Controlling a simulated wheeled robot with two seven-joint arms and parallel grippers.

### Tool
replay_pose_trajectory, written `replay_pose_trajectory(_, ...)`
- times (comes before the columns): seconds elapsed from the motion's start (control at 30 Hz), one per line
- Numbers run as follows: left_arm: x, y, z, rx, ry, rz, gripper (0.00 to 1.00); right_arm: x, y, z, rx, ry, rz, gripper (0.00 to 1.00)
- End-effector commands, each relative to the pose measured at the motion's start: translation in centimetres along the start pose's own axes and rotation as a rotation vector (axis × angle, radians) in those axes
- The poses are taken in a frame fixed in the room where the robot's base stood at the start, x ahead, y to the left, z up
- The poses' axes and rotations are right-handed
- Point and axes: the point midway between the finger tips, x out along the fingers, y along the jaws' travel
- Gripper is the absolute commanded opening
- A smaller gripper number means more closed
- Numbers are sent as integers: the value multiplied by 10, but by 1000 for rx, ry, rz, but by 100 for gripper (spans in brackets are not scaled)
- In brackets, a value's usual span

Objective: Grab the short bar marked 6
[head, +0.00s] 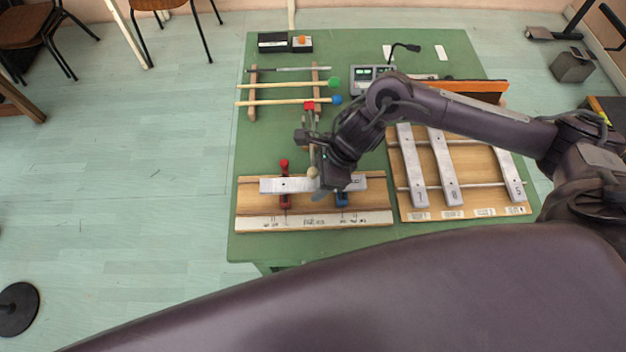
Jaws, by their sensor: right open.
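My right gripper (318,184) reaches in from the right and hangs over a long grey metal bar (283,185) lying across the left wooden board (258,222). It is open; I cannot tell whether its fingers touch that bar. Several more grey bars, such as the left one (411,165), the middle one (445,170) and the right one (508,178), lie on the right wooden board (484,190). The digits on the bars are too small to read surely, so I cannot tell which is marked 6. My left gripper is out of view.
A red clamp (285,170) and a blue clamp (342,200) are at the left board. Mallets with a green head (334,83) and a blue head (337,100) lie on a rack behind. A grey device (365,72) stands at the back. The green table (262,150) is bare at left.

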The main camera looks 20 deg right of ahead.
Motion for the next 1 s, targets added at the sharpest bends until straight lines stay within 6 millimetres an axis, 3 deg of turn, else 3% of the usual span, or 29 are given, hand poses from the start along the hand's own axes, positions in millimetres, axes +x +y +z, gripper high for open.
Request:
replay_pose_trajectory(0.17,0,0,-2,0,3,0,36,0,0,0,0,0,0,56)
replay_pose_trajectory(0.57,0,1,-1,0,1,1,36,0,0,0,0,-1,-1,4)
replay_pose_trajectory(1.0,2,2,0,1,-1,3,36,-4,-3,4,4,-3,-5,4)
